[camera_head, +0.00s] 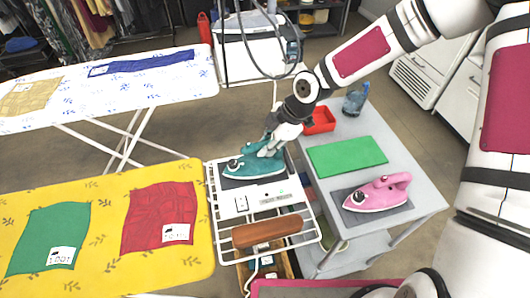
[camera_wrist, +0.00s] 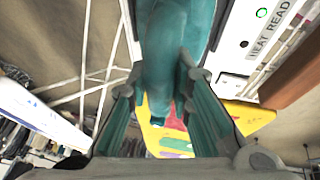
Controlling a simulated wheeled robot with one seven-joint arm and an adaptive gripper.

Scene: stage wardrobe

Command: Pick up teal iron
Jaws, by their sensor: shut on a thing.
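The teal iron (camera_head: 250,166) rests on a dark pad on the white station of a wire rack. My gripper (camera_head: 271,147) reaches down to it from above and is shut on its upper part, at the handle. In the wrist view the teal iron (camera_wrist: 176,50) runs between the two fingers of my gripper (camera_wrist: 165,90). From these frames I cannot tell whether the iron touches its pad or is slightly above it.
A pink iron (camera_head: 378,193) stands on a grey cart (camera_head: 405,160) with a green mat (camera_head: 346,156), a red tray (camera_head: 320,121) and a blue spray bottle (camera_head: 355,99). A brown padded block (camera_head: 267,232) lies on the rack in front. Ironing boards with cloths are at left.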

